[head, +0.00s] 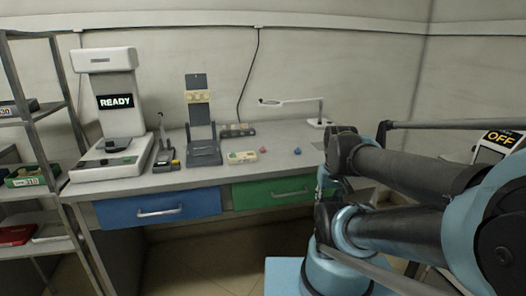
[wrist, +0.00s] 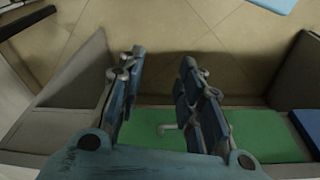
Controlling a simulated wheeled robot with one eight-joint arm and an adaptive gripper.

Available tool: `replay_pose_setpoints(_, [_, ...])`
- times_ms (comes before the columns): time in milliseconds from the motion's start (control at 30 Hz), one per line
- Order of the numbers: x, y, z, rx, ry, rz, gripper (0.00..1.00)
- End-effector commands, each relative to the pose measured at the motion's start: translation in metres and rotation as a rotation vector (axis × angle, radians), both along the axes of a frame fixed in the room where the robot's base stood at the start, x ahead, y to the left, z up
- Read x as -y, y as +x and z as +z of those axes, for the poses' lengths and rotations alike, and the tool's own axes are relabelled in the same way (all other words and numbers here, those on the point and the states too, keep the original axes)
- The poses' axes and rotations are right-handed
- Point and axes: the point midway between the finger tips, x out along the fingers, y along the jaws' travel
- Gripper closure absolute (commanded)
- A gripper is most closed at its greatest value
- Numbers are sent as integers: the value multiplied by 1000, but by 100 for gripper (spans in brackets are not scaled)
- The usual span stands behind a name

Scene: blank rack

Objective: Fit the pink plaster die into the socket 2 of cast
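A small pinkish-red piece (head: 297,150), which looks like the pink plaster die, sits on the grey bench top right of centre. A low cream block (head: 242,157) with a green part on top lies to its left near the front of the bench; it may be the cast, but its sockets are too small to make out. My gripper (wrist: 158,75) is open and empty in the wrist view, its two fingers well apart, over the floor and the green drawer front. In the head view my arm hides most of the gripper, in front of the bench's right part.
A dark stand (head: 204,150), a white machine reading READY (head: 118,101) and a lamp (head: 300,101) stand on the bench. The green drawer (head: 270,192) and blue drawer (head: 158,207) are below. A shelf rack (head: 62,85) is left.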

Motion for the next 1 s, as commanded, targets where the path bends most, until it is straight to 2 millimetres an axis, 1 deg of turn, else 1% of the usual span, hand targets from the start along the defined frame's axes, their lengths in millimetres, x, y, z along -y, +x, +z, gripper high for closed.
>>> replay_pose_setpoints(100, [0,0,0,0,0,0,67])
replay_pose_setpoints(133, [0,0,0,0,0,0,60])
replay_pose_setpoints(167, [0,0,0,0,0,-1,57])
replay_pose_setpoints(200, [0,-6,5,9,1,-4,57])
replay_pose_setpoints(233, [-1,-7,8,10,3,-8,57])
replay_pose_setpoints(367, [-5,6,26,2,16,-57,57])
replay_pose_setpoints(467, [-12,24,50,-10,33,-132,57])
replay_pose_setpoints(600, [-24,56,88,-33,60,-270,57])
replay_pose_setpoints(667, [-30,71,104,-42,71,-330,57])
replay_pose_setpoints(800, [-47,106,137,-64,92,-469,57])
replay_pose_setpoints(1000, [-77,157,177,-96,113,-670,57])
